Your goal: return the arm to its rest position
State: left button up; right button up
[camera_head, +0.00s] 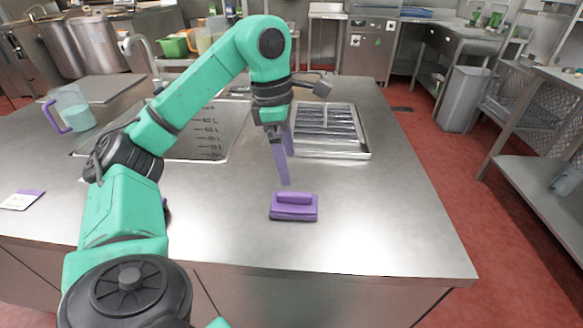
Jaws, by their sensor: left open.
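My left arm, teal with black joints, comes in from the lower left and bends over the steel counter (380,225). My left gripper (287,170) points down with its purple fingers apart. It is open with nothing between the fingers, and it hangs above and just behind a purple scrubber-like block (294,208). The block lies on the counter near the front edge, apart from the fingers. My right gripper is not in view.
A square steel basin with level marks (212,140) is behind my arm, partly hidden. A drain grate (335,150) is at its right. A clear pitcher with a purple handle (72,108) stands at left. A purple-edged card (20,200) lies left. The counter's right front is clear.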

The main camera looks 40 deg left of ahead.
pick_arm(q)
jog(key=shift+a+r, duration=0.1)
jog(key=shift+r, duration=0.45)
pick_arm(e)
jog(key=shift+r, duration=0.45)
